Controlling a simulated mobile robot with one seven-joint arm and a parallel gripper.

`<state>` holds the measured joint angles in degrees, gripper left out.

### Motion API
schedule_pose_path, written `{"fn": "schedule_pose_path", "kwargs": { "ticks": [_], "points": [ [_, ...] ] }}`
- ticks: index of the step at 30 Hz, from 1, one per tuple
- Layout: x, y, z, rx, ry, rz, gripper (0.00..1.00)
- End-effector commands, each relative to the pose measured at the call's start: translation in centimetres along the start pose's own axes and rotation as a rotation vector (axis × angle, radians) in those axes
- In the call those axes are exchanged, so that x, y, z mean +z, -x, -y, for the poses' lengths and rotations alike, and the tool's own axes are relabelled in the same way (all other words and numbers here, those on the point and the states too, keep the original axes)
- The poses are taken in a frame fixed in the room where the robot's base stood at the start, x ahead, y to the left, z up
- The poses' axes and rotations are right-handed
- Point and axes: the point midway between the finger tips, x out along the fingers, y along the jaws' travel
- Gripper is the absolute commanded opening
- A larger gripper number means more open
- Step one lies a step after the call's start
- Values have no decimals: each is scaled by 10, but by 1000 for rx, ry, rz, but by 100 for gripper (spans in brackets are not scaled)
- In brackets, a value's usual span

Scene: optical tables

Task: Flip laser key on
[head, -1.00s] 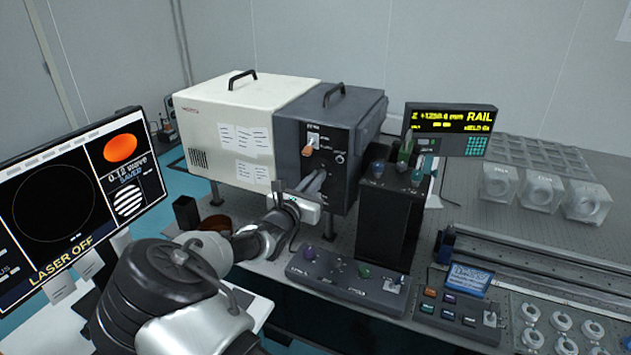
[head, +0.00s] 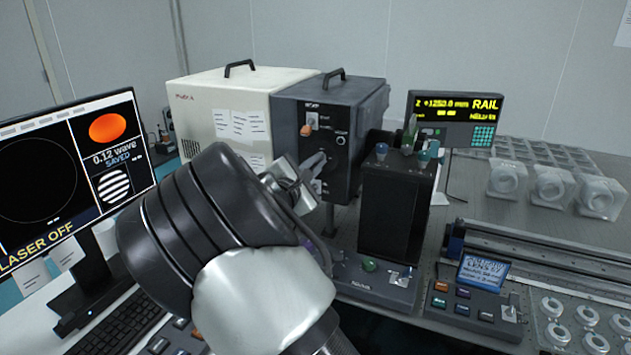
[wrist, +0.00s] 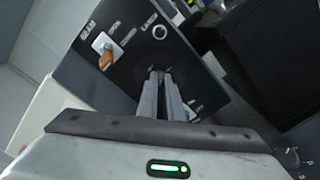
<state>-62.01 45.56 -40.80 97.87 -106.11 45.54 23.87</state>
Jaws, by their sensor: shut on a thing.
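The dark grey laser unit (head: 355,110) has a black front panel with a BEAM lever, an orange-tipped switch that also shows in the wrist view (wrist: 106,58). A ringed round fitting (wrist: 160,33) sits near the LASER lettering. My gripper (head: 321,159) reaches the panel below and right of the orange lever. In the wrist view its two fingers (wrist: 160,73) are close together at a dark round spot on the panel, shut on the laser key. The key itself is hidden between the fingertips, so its angle cannot be told. The monitor (head: 75,165) reads LASER OFF.
A white box (head: 195,115) stands left of the laser unit. A black post block (head: 395,205) with knobs stands close on the right. A control box (head: 372,280) lies below, and the rail readout (head: 455,118) is behind. My arm fills the lower middle of the head view.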

Motion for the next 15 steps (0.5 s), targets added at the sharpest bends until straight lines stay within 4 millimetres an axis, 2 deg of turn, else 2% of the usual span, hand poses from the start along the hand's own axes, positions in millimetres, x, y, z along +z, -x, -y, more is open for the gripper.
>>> {"fn": "schedule_pose_path", "kwargs": {
  "ticks": [1, 15],
  "points": [
    [-6, 0, 8, 1, -52, 1, 0],
    [-3, 0, 6, 1, -464, 1, 0]
  ]
}}
